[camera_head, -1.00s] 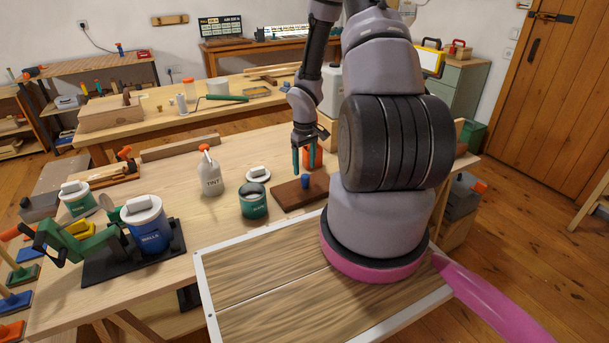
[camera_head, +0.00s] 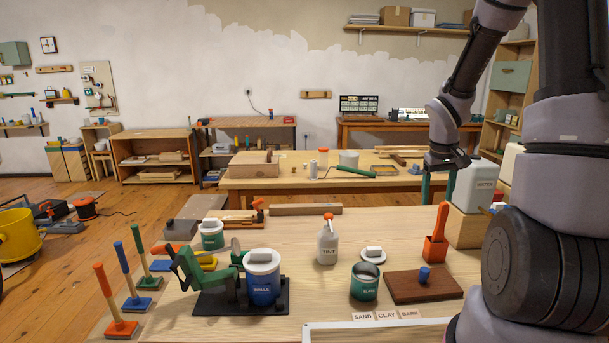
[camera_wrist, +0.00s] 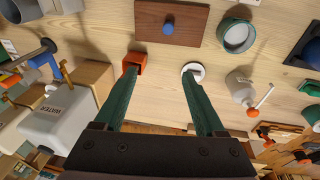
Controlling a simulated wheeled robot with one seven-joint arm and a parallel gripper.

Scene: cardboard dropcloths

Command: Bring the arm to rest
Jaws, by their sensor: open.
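My gripper (camera_head: 438,188) hangs in the air above the right part of the front workbench (camera_head: 250,325), pointing down. Its two green fingers are apart and hold nothing. They also show in the wrist view (camera_wrist: 160,78), spread wide, with bare bench top between them. An orange holder (camera_head: 435,249) with an upright orange-red handle (camera_head: 441,220) stands below the fingers. In the wrist view the left fingertip overlaps the holder (camera_wrist: 138,60), and the right one is near a white lid (camera_wrist: 198,72). I see no contact with either.
The brown board (camera_head: 405,287) with a blue knob, an open green can (camera_head: 364,284), the TINT bottle (camera_head: 327,246) and a blue paint can (camera_head: 263,285) stand on the bench. The white WATER container (camera_head: 474,187) is close right of my gripper. The air above the bench's middle is clear.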

